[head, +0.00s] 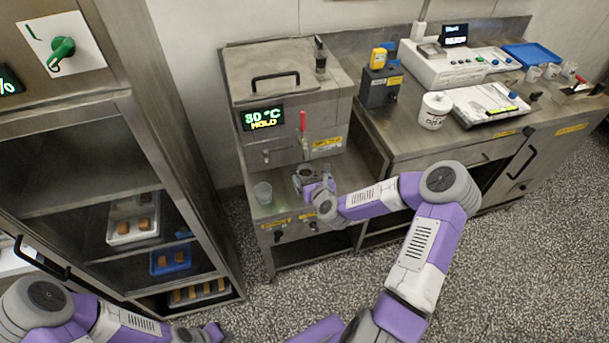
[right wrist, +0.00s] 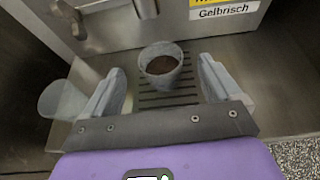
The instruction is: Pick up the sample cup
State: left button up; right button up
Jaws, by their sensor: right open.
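The sample cup (right wrist: 161,66), a small translucent cup with dark brown content, stands upright on a slotted drip grate. In the right wrist view my right gripper (right wrist: 162,76) is open, with one finger on each side of the cup and visible gaps between. In the head view the right gripper (head: 309,184) is at the tank's front shelf and partly covers the cup (head: 306,172). A second clear cup (head: 263,193) stands to the left on the same shelf, and it looks empty in the right wrist view (right wrist: 62,100). My left arm shows at the lower left, its fingers out of sight.
The steel tank (head: 290,85) with a display reading 30 °C HOLD rises behind the cup. A tap with a red handle (head: 303,121) is above the grate. A bench with a white tub (head: 434,111) stands right; a rack with trays (head: 133,222) stands left.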

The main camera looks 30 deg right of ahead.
aim_at(303, 167)
jog(key=x, duration=0.2)
jog(key=b+x, duration=0.1)
jog(key=x, duration=0.1)
jog(key=shift+w+f, duration=0.25)
jog(key=shift+f, duration=0.1)
jog(key=shift+w+d+f, duration=0.1)
jog(key=shift+w+d, duration=0.05)
jog(key=shift+w, duration=0.2)
jog(key=c, duration=1.2)
